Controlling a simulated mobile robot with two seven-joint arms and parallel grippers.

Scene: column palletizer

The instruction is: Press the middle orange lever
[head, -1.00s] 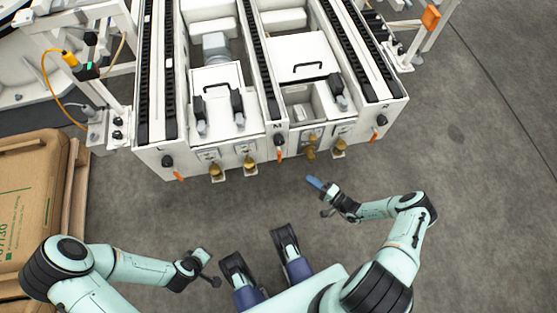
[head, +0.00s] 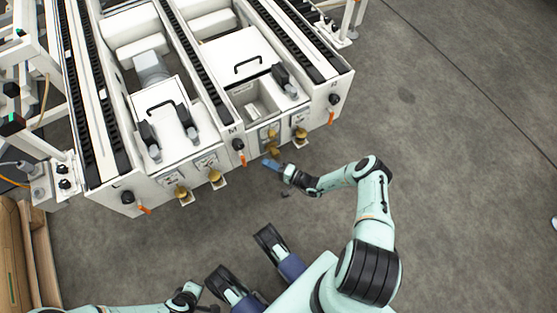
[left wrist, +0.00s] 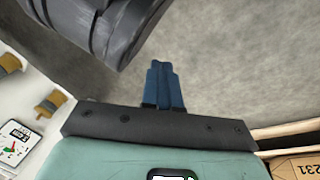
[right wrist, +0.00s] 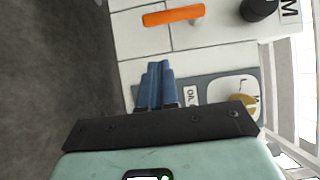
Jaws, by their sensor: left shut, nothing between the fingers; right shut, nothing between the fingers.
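The middle orange lever (head: 243,158) hangs below a black knob on the machine's white front, under the letter M. In the right wrist view the orange lever (right wrist: 173,16) lies across the top, ahead of the fingertips and apart from them. My right gripper (head: 268,163) is shut and empty, with blue fingers, close to the machine front and just right of the lever. It also shows in the right wrist view (right wrist: 157,70). My left gripper (left wrist: 163,68) is shut and empty over the floor; in the head view its hand is at the bottom edge, fingers not clear.
Other orange levers hang at the left corner (head: 144,210) and right corner (head: 331,118). Brass fittings (head: 214,176) stick out of the front between the levers. Cardboard boxes (head: 12,270) stand at the lower left.

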